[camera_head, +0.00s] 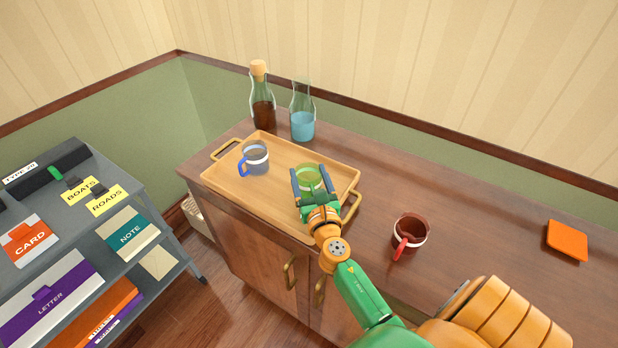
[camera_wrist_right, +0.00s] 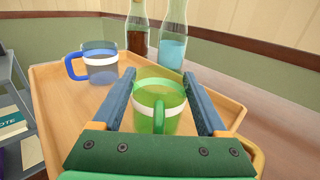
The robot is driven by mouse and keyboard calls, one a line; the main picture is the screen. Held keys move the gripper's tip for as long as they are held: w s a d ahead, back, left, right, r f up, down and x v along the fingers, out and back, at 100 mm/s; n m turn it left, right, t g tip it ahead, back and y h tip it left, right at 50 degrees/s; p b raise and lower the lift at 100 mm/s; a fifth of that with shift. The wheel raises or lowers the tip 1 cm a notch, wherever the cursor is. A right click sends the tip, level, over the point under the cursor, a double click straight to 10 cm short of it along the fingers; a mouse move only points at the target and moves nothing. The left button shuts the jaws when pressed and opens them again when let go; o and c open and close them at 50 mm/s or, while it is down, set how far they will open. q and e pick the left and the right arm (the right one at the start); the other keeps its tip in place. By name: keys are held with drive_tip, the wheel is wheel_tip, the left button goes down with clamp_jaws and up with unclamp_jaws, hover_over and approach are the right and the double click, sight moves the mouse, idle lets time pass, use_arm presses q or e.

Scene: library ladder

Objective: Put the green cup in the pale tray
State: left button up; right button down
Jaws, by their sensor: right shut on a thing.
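The green cup (camera_head: 308,178) is see-through with a pale band and stands upright over the right part of the pale tray (camera_head: 222,183). My right gripper (camera_head: 311,180) is shut on the green cup, one finger on each side. The cup also shows between the fingers in the right wrist view (camera_wrist_right: 158,105), with its handle towards the gripper. I cannot tell whether its base touches the tray floor. A blue cup (camera_head: 256,158) stands in the left part of the tray. My left gripper is not in view.
A brown bottle (camera_head: 263,112) and a bottle of blue liquid (camera_head: 302,124) stand behind the tray. A red cup (camera_head: 410,235) stands to its right, and an orange square (camera_head: 567,241) lies farther right. A grey shelf unit (camera_head: 140,180) stands at left. Tray space between the cups is clear.

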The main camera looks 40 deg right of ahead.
unclamp_jaws()
drive_tip(key=shift+s+r, duration=0.1)
drive_tip(key=b+v, duration=0.2)
drive_tip(key=v, duration=0.9)
drive_tip(key=shift+s+a, duration=0.1)
drive_tip(key=shift+s, duration=0.05)
drive_tip(key=shift+s+a, duration=0.1)
drive_tip(key=shift+s, duration=0.15)
